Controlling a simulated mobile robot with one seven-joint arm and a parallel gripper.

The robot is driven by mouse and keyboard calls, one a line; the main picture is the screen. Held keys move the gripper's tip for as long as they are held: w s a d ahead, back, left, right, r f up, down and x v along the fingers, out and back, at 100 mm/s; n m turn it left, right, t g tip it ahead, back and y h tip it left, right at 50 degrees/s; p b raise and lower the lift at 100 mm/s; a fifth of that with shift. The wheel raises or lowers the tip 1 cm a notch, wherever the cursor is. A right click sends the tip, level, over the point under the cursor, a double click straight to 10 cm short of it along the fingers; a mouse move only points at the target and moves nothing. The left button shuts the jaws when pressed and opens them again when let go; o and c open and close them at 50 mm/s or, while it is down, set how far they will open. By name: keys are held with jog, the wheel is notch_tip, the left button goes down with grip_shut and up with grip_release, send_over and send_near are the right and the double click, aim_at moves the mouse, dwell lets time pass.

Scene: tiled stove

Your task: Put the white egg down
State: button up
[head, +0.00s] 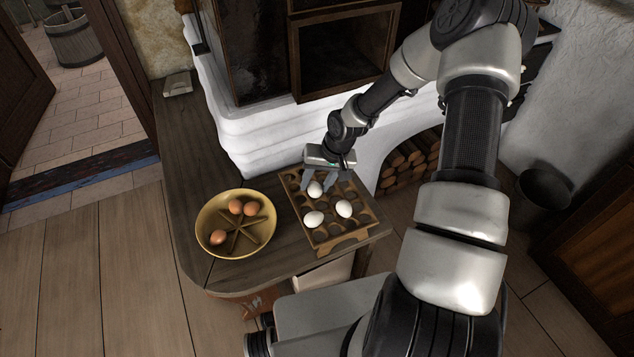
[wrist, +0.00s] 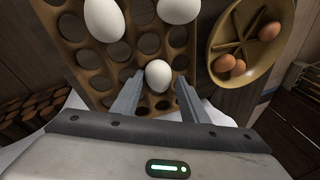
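A white egg (wrist: 158,74) sits in the wooden egg tray (head: 353,238), near the tray's far end. It also shows in the head view (head: 315,189), between the fingers of my gripper (head: 320,184). In the wrist view my gripper (wrist: 157,88) has its fingers spread on either side of this egg, with a narrow gap at the right; contact at the left is hard to tell. Two more white eggs stand in the tray nearer the front, one at the left (head: 314,219) and one at the right (head: 344,208). The hole under the nearest egg is hidden.
A yellow divided bowl (head: 207,246) with three brown eggs stands left of the tray on the wooden bench top (head: 185,150). The white stove wall (head: 245,140) rises behind the tray. Firewood (head: 408,160) lies in a niche to the right. Several tray holes are empty.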

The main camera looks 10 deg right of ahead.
jog(key=shift+s+d+f, duration=0.25)
jog(key=shift+d+f, duration=0.1)
jog(key=shift+f, duration=0.05)
jog(key=p+v, duration=0.4)
jog(key=v, duration=0.9)
jog(key=shift+w+a+r+p, duration=0.2)
jog(key=shift+w+r+p, duration=0.05)
jog(key=shift+w+p, duration=0.05)
